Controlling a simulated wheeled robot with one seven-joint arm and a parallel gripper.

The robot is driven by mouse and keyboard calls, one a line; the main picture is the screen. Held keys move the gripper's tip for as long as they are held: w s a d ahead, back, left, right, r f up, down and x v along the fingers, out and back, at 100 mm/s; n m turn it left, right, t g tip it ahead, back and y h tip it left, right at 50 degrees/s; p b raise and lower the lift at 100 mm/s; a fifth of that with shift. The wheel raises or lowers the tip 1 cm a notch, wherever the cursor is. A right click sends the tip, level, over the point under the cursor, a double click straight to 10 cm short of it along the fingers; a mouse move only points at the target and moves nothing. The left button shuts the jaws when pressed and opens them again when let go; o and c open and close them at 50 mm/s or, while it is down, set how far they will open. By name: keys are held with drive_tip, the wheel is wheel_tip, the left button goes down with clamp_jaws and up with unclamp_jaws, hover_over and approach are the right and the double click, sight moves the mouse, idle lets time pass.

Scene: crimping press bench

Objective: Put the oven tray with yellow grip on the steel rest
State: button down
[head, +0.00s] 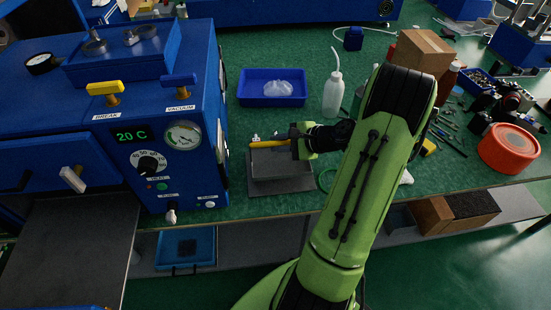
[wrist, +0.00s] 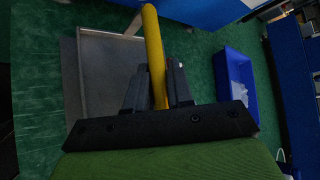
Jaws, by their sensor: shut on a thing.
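The oven tray (head: 280,164) is a shallow grey pan with a yellow grip (head: 263,144) along its far side. My gripper (head: 294,141) is shut on the yellow grip. In the wrist view the grip (wrist: 152,45) runs between my two dark fingers (wrist: 155,88), and the tray (wrist: 107,75) lies to their left. A flat grey plate, seemingly the steel rest (head: 282,187), shows under the tray and past its near edge on the green bench. I cannot tell whether the tray touches it or hangs just above it.
The blue oven-like press (head: 182,165) with gauge and knobs stands close at left. A blue bin (head: 250,98) with clear contents and a white bottle (head: 333,95) stand behind. A cardboard box (head: 422,52) and an orange-red round container (head: 508,149) are at right.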

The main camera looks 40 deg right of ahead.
sight(265, 154)
wheel_tip(265, 154, down, 4)
drive_tip(key=shift+w+f+b, duration=0.1)
drive_tip(key=shift+f+b, duration=0.05)
drive_tip(key=shift+b, duration=0.55)
drive_tip(key=shift+a, duration=0.1)
drive_tip(key=c, duration=1)
unclamp_jaws()
